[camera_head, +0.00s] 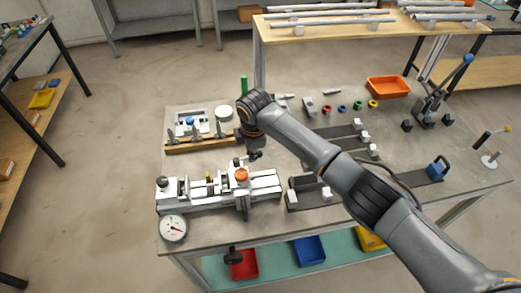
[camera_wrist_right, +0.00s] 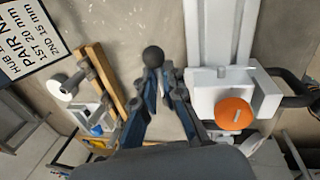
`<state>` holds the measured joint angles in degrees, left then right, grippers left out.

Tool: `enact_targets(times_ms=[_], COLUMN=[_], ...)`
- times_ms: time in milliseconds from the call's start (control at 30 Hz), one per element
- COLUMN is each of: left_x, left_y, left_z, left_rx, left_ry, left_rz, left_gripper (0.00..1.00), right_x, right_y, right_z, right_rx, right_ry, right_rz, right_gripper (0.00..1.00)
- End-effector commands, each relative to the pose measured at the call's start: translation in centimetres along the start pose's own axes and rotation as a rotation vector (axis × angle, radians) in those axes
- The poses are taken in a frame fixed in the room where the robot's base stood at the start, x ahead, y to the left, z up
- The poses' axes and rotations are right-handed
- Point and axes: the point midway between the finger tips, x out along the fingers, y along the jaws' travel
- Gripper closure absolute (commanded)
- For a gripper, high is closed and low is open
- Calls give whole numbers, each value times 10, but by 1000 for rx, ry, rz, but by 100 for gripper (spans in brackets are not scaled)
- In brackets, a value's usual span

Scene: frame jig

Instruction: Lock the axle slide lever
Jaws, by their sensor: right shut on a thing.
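The axle slide is a pale rail jig (camera_head: 262,188) on the near left of the bench. A white block with an orange knob (camera_head: 241,175) sits on it; this orange knob also shows in the right wrist view (camera_wrist_right: 234,113). My right gripper (camera_head: 252,153) is over the far side of the slide, just beyond the orange knob. In the right wrist view its fingers (camera_wrist_right: 160,76) are closed at a black ball knob (camera_wrist_right: 153,56), seemingly the lever's end. The lever's shaft is mostly hidden by the fingers. My left gripper is not in view.
A dial gauge (camera_head: 173,229) stands at the slide's near left end. A wooden rack (camera_head: 200,146) lies behind the slide. Dark fixtures with white blocks (camera_head: 308,196) lie to the right, under my right arm. An orange bin (camera_head: 388,87) stands at the back.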

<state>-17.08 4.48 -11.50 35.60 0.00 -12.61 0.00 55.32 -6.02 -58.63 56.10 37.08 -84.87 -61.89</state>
Motion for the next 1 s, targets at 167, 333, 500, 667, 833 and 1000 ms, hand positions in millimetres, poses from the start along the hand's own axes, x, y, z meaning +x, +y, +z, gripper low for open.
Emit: enact_targets(times_ms=[167, 333, 500, 667, 833, 1000], left_x=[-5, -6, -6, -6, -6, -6], left_y=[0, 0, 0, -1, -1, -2], left_z=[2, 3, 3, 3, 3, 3], left_rx=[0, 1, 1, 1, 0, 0], left_ry=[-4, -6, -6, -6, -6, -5], left_rz=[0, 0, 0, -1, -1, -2], left_gripper=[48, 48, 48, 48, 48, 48], right_x=[-1, -1, 0, 0, 0, 0], right_y=[1, 1, 1, 1, 1, 1], right_z=[-3, -4, -4, -4, -3, -4], right_rx=[59, 85, 92, 92, 91, 90], right_ry=[-10, -16, -18, -18, -18, -18], right_rz=[0, 1, 1, 1, 0, 0], right_gripper=[100, 100, 100, 100, 76, 67])
